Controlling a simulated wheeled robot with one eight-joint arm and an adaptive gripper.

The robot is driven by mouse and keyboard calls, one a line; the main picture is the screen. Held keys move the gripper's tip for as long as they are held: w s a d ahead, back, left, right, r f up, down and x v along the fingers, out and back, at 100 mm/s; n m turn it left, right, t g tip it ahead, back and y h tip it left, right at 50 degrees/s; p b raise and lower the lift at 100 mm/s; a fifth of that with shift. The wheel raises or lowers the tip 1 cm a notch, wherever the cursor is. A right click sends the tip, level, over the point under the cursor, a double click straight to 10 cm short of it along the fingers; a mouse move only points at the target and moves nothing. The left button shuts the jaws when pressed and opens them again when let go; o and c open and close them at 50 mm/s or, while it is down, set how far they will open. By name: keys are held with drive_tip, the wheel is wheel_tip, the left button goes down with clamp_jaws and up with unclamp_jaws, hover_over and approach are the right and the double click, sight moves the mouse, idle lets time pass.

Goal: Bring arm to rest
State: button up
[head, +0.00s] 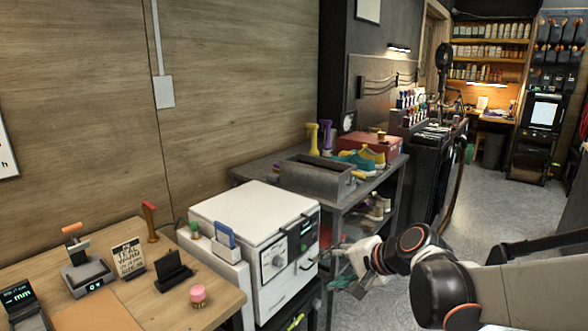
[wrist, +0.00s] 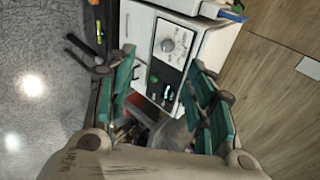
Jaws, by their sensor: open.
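My gripper (head: 338,268) is at the right of the white oven-like box, near its front face, in the head view. In the wrist view my gripper (wrist: 158,100) has its two green-padded fingers spread wide apart, with nothing between them. The white box (head: 254,222) has a dial and a small green display on its front. It also shows beyond the fingers in the wrist view (wrist: 198,42). I cannot tell whether the gripper touches the box. My arm (head: 440,280) reaches in from the right.
A wooden table (head: 215,312) with small tools and a sign stands at the left. A dark metal shelf (head: 262,168) behind the box holds a grey bin (head: 318,178), colourful sneakers (head: 362,160) and a red box (head: 370,145). Grey floor (head: 490,215) lies open to the right.

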drive_tip(key=s+d+n+h, duration=0.3)
drive_tip(key=s+d+n, duration=0.1)
drive_tip(key=s, duration=0.7)
drive_tip(key=s+d+r+n+h, duration=0.1)
drive_tip(key=s+d+n+h, duration=0.3)
drive_tip(key=s, duration=0.7)
drive_tip(key=d+n, duration=0.1)
drive_tip(key=d, duration=0.1)
drive_tip(key=shift+s+d+r, duration=0.15)
drive_tip(key=shift+s+d, duration=0.2)
drive_tip(key=shift+s, duration=0.05)
